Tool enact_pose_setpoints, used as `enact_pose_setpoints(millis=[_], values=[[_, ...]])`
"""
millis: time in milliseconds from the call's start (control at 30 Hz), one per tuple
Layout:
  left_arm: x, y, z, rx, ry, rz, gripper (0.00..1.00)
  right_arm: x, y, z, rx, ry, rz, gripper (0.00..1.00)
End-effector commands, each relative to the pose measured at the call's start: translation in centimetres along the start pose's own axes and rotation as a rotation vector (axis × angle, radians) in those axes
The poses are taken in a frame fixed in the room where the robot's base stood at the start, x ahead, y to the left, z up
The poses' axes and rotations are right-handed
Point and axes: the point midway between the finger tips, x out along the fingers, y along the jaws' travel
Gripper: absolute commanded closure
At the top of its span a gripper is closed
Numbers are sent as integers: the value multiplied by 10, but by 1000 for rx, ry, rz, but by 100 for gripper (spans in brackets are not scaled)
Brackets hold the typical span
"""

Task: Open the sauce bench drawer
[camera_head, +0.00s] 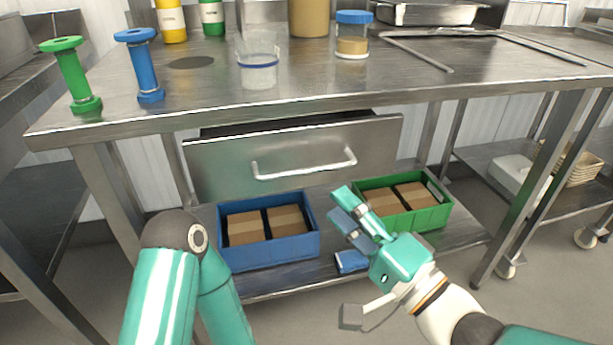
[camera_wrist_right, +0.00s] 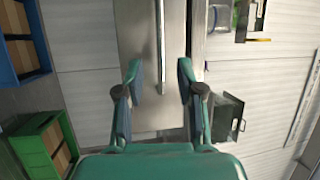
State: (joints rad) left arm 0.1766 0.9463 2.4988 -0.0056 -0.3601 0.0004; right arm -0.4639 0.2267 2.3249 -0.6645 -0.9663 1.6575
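The drawer (camera_head: 222,165) hangs under the steel bench top. A dark gap shows above its front, and I cannot tell how far it stands out. Its bar handle (camera_head: 305,168) is on the front panel. My right gripper (camera_head: 336,238) is open and empty, below and to the right of the handle. In the right wrist view the open fingers (camera_wrist_right: 159,72) point at the drawer front (camera_wrist_right: 136,60), with the handle (camera_wrist_right: 161,45) ahead, in line with the gap between them. No contact with the handle shows. My left arm is at the lower left; its gripper is not visible.
A blue crate (camera_head: 270,257) and a green crate (camera_head: 443,211) with brown boxes stand on the shelf (camera_head: 290,282) below the drawer. On the bench top (camera_head: 210,92) are a clear container (camera_head: 258,72), a blue-lidded jar (camera_head: 353,32), bottles, and green and blue spool-shaped stands.

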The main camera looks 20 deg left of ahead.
Motion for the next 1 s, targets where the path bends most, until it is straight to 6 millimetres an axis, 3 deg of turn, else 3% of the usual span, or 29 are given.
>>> enact_pose_setpoints(millis=[200,400,600,867,1000], values=[[9,-3,0,0,0,0,4,48,2,1,0,-2,0,63],[12,-4,0,0,0,0,4,78,2,1,1,-1,1,63],[14,-5,0,0,0,0,4,91,1,0,1,-1,2,63],[14,-5,0,0,0,0,4,93,1,1,1,-1,2,63],[14,-5,0,0,0,0,4,93,1,1,1,-1,2,81]])
